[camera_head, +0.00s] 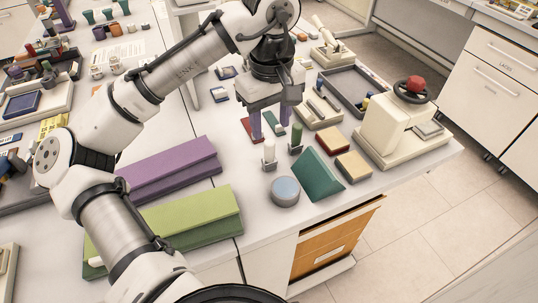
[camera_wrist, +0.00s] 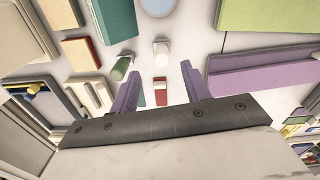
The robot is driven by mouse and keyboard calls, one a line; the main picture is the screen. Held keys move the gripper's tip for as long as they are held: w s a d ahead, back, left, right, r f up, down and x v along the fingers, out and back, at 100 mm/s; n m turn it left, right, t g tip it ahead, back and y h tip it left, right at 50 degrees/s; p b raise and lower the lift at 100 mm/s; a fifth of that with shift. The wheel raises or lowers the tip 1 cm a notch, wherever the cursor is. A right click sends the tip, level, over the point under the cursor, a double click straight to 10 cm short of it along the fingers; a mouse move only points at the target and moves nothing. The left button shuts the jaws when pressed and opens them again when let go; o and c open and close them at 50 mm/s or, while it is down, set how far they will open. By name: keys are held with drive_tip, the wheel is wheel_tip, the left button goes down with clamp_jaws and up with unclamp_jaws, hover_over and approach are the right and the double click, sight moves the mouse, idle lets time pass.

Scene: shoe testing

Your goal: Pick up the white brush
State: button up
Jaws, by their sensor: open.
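The white brush (camera_head: 269,152) stands upright on the white table, near the front. In the wrist view the white brush (camera_wrist: 161,52) shows just beyond the fingertips, in line with the gap between them. My gripper (camera_head: 270,134) points down with its two purple fingers apart and nothing between them. In the wrist view my gripper (camera_wrist: 159,72) is likewise open. A similar green brush (camera_head: 296,138) stands close to the right of the white one in the head view. The green brush (camera_wrist: 121,68) lies close to the left finger in the wrist view.
A grey-blue round block (camera_head: 285,191) and a green wedge (camera_head: 318,174) stand in front of the brushes. Purple (camera_head: 172,168) and green (camera_head: 165,228) long blocks lie to the left. A cream press with a red knob (camera_head: 392,125) stands right. Small red and green pieces lie behind.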

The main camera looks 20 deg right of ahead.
sight(270, 141)
wheel_tip(270, 141, down, 8)
drive_tip(key=shift+a+f+p, duration=0.1)
drive_tip(key=shift+f+p, duration=0.05)
drive_tip(key=shift+p, duration=0.45)
clamp_jaws()
